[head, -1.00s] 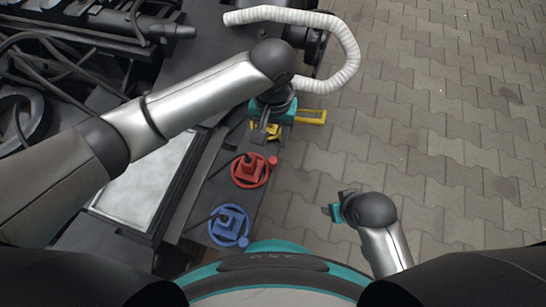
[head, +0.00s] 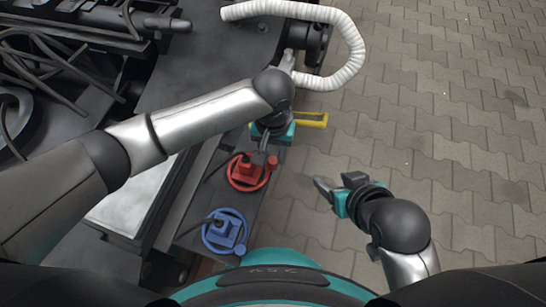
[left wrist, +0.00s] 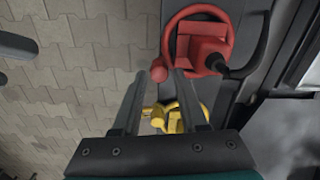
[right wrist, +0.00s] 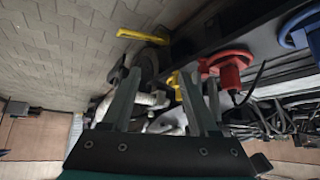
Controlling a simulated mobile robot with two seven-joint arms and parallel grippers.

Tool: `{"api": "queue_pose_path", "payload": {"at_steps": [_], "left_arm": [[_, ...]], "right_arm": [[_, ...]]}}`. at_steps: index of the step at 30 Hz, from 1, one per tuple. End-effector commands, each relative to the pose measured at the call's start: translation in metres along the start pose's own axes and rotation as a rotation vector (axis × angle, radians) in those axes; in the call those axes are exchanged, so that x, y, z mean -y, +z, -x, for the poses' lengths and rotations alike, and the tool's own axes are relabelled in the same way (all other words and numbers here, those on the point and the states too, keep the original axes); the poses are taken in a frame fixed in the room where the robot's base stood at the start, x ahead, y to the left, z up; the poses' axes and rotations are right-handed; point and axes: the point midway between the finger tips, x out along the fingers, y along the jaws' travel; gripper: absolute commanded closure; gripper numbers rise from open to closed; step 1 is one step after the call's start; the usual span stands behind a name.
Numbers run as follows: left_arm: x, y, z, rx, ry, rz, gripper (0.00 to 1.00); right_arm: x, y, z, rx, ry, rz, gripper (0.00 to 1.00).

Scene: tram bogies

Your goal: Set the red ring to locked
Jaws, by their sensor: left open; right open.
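The red ring (head: 247,172) is a red handwheel-like ring around a red connector block, on the dark side panel, with a small red knob at its right edge. It also shows at the top of the left wrist view (left wrist: 190,25) and in the right wrist view (right wrist: 228,57). My left gripper (head: 262,152) is open just above the ring in the head view, its fingers near the knob (left wrist: 158,74). Touching or apart, I cannot tell. My right gripper (head: 326,188) is open and empty over the paving, right of the ring.
A blue ring with connector (head: 226,232) sits below the red one. A yellow connector (left wrist: 180,115) with a yellow bar handle (head: 312,120) lies beyond my left gripper. A white corrugated hose (head: 345,50) loops at the top. The paving on the right is clear.

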Motion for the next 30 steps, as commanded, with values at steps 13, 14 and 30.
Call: {"api": "queue_pose_path", "payload": {"at_steps": [13, 14, 30], "left_arm": [[-0.001, 0.0, -0.012, -0.001, 0.001, -0.001, 0.57], [-0.001, 0.0, -0.012, -0.001, 0.001, -0.001, 0.57], [0.0, 0.0, -0.012, -0.001, 0.0, 0.0, 0.91]], "right_arm": [[0.015, -0.012, -0.011, -0.137, -0.039, 0.0, 0.4], [0.015, -0.013, -0.011, -0.139, -0.04, 0.0, 0.4], [0.015, -0.013, -0.011, -0.139, -0.039, 0.0, 0.4]]}}
